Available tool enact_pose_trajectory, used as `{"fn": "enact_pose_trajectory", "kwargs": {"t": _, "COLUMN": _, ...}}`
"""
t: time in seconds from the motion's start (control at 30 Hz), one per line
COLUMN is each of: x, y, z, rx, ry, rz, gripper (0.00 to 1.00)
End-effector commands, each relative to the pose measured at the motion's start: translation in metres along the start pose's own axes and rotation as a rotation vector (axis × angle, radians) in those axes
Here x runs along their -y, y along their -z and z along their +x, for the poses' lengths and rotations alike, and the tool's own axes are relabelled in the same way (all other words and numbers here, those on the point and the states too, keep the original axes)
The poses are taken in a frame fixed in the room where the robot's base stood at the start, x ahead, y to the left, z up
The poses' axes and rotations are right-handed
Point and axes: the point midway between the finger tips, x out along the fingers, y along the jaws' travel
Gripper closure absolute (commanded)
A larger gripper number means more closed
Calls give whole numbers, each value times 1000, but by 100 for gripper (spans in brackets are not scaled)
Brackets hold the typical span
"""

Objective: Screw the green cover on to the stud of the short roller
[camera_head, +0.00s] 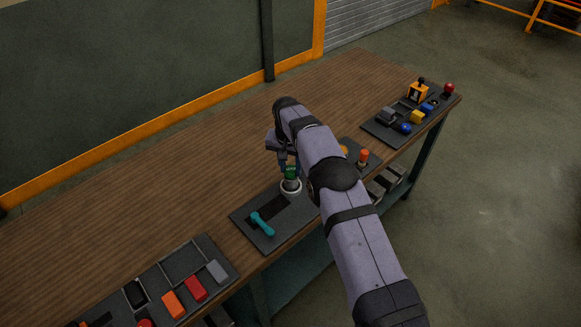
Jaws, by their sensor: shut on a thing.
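The green cover (291,172) is held in my gripper (289,167), which is shut on it and points down. Below it is a pale round piece (291,187) with a light rim on the dark mat, which looks like the short roller. The cover appears right above or touching this piece; I cannot tell whether it sits on the stud. The stud itself is hidden. A teal handled tool (262,224) lies on the same dark mat (285,229), to the lower left of the gripper.
A compartment tray (206,249) with red, orange and grey blocks stands at the lower left. At the right are an orange-topped piece (363,156) and a dark tray (383,136) with yellow and blue parts. The wooden table (150,190) is clear at the back left.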

Motion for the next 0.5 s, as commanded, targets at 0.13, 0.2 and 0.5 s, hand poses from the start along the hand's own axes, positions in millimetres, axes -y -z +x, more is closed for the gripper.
{"fn": "enact_pose_trajectory", "kwargs": {"t": 0.13, "x": -3, "y": 2, "z": 0, "rx": -3, "ry": -5, "rz": 6, "gripper": 90}}
{"fn": "enact_pose_trajectory", "kwargs": {"t": 0.2, "x": -3, "y": 2, "z": 0, "rx": -2, "ry": -10, "rz": 30, "gripper": 90}}
{"fn": "enact_pose_trajectory", "kwargs": {"t": 0.5, "x": -4, "y": 2, "z": 0, "rx": -3, "ry": -42, "rz": 234, "gripper": 90}}
